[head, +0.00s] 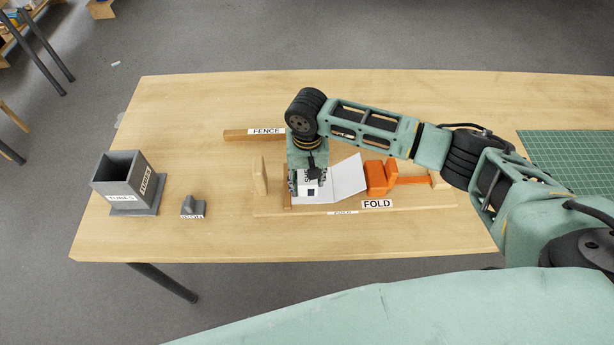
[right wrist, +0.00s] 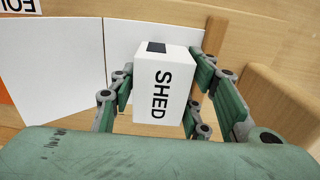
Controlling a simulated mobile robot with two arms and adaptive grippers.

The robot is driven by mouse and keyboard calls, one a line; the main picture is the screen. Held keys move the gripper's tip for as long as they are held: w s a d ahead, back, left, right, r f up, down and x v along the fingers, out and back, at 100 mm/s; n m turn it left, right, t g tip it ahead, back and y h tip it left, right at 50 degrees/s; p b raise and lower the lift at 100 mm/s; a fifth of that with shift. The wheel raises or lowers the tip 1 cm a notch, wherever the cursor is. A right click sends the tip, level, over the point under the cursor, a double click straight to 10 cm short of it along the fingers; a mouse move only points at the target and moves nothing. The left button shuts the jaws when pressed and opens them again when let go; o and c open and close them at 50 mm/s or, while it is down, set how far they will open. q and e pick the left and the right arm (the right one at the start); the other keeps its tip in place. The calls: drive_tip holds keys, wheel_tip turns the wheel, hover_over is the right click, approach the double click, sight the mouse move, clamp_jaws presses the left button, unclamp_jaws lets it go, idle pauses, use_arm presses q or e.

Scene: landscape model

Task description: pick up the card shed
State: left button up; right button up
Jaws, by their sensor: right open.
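The card shed (right wrist: 163,88) is a small white box with SHED in black letters and a dark square on its top. In the head view the shed (head: 308,196) is partly hidden under my right gripper (head: 307,188). My right gripper is open, with its green fingers on either side of the shed in the right wrist view. I cannot tell whether the fingers touch it. My left gripper is not in view.
A white folded card (head: 348,178) lies beside the shed on a wooden board labelled FOLD (head: 290,211), near an orange block (head: 376,177). A wooden fence bar (head: 238,135) lies behind. A grey TUBES bin (head: 122,187) and small grey piece (head: 192,206) stand left.

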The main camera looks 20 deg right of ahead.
drive_tip(key=shift+c, duration=0.9)
drive_tip(key=c, duration=0.4)
drive_tip(key=shift+r, duration=0.1)
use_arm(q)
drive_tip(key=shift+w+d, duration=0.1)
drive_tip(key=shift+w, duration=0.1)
use_arm(e)
drive_tip(key=shift+r, duration=0.1)
